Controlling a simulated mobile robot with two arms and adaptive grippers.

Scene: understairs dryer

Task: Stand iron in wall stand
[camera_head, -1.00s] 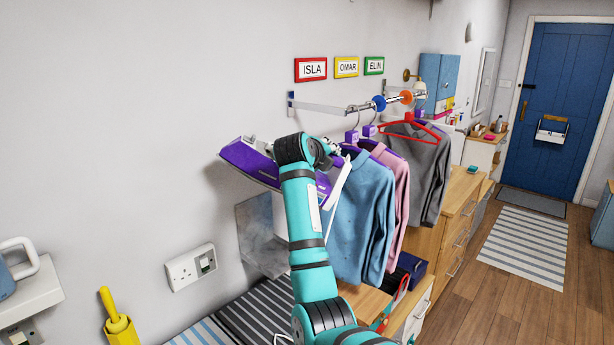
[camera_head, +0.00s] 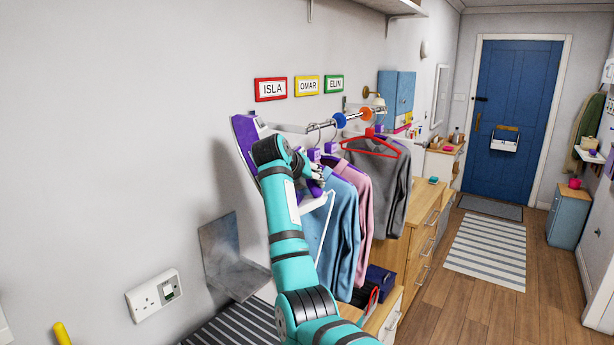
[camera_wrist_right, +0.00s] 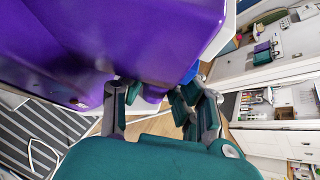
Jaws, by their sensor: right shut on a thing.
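The purple and white iron (camera_head: 245,135) is held up in front of the left wall, tilted steeply. My arm hides much of it. My right gripper (camera_head: 314,182) is shut on it. In the right wrist view the iron's purple body (camera_wrist_right: 130,40) fills the upper left, with the fingers (camera_wrist_right: 152,97) against its lower side. A grey metal wall stand (camera_head: 228,262), with a back plate and a shelf, is fixed low on the wall. It is empty, and the iron is above it and apart from it. My left gripper is not in view.
Clothes (camera_head: 345,225) hang from a wall rail (camera_head: 322,126) just right of my gripper. A socket (camera_head: 154,294) is left of the stand. A striped surface (camera_head: 235,325) lies below. Wooden drawers (camera_head: 425,215) run along the wall; the floor to the right is clear.

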